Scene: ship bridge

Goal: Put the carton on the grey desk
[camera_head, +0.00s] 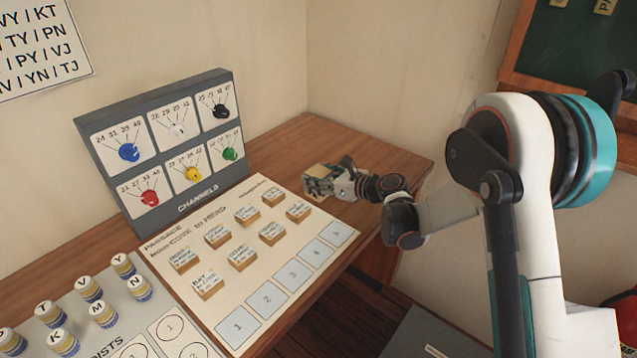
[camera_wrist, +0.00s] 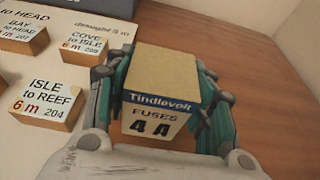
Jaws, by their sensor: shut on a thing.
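In the head view my gripper (camera_head: 328,183) is over the right part of the wooden table, beside the passage board. I cannot tell whether the carton touches the table. A grey flat top (camera_head: 405,338), perhaps the grey desk, shows partly at the bottom of the head view.
The wooden table (camera_head: 391,160) bears the passage board (camera_head: 225,313) with several labelled blocks, and an upright channels panel (camera_head: 160,75) with coloured knobs. Several lettered cylinders (camera_head: 90,289) stand at lower left. Bare wood lies right of the passage board.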

